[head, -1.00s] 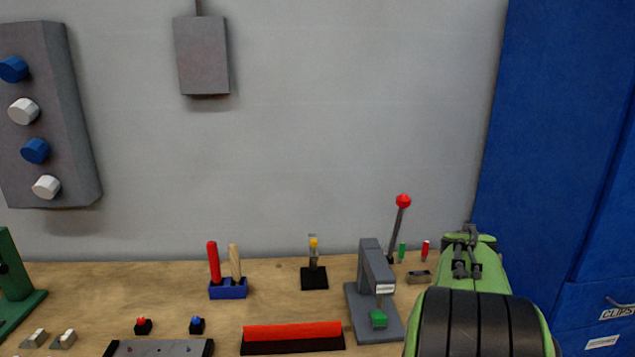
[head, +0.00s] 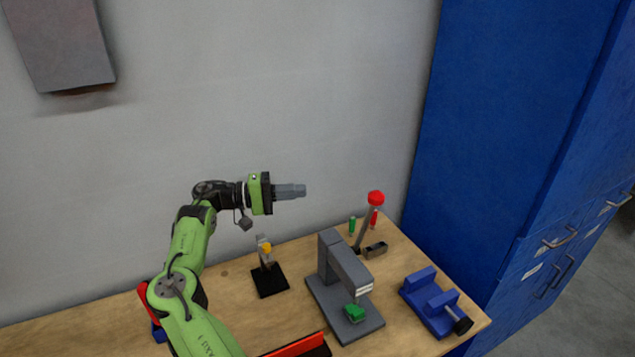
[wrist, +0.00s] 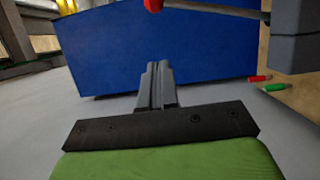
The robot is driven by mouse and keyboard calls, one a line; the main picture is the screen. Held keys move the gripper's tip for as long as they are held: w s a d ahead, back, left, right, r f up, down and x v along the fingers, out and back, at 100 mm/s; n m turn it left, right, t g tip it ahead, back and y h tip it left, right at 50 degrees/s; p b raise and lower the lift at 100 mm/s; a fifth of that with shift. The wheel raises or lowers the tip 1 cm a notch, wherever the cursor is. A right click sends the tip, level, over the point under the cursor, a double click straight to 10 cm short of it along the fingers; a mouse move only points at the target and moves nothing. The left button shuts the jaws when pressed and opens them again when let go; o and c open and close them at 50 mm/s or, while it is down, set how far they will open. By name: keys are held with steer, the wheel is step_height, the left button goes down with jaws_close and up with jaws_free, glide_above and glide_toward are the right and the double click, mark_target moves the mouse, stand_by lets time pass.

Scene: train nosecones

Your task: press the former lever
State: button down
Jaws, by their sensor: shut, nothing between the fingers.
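The former (head: 342,278) is a grey press-like device on a flat base, with a green block (head: 355,312) under its head. Its lever (head: 368,223) rises behind it, a grey rod tilted slightly right with a red ball knob (head: 376,198). My gripper (head: 304,191) is shut and empty, pointing right, in the air left of the red knob and at about its height in the head view. In the wrist view the shut fingers (wrist: 155,85) point toward the blue cabinet, and the red knob (wrist: 153,4) shows at the top edge, apart from them.
A blue vise (head: 436,302) sits at the table's right corner. A black stand with a yellow top (head: 268,275) is left of the former. Small green (head: 352,226) and red (head: 374,217) items stand near the lever. The tall blue cabinet (head: 510,130) is at right.

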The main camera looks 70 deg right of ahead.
steer(key=s+d+p, duration=0.2)
steer(key=s+d, duration=0.2)
steer(key=s, duration=0.9)
steer(key=shift+s+p, duration=0.3)
steer(key=shift+p, duration=0.1)
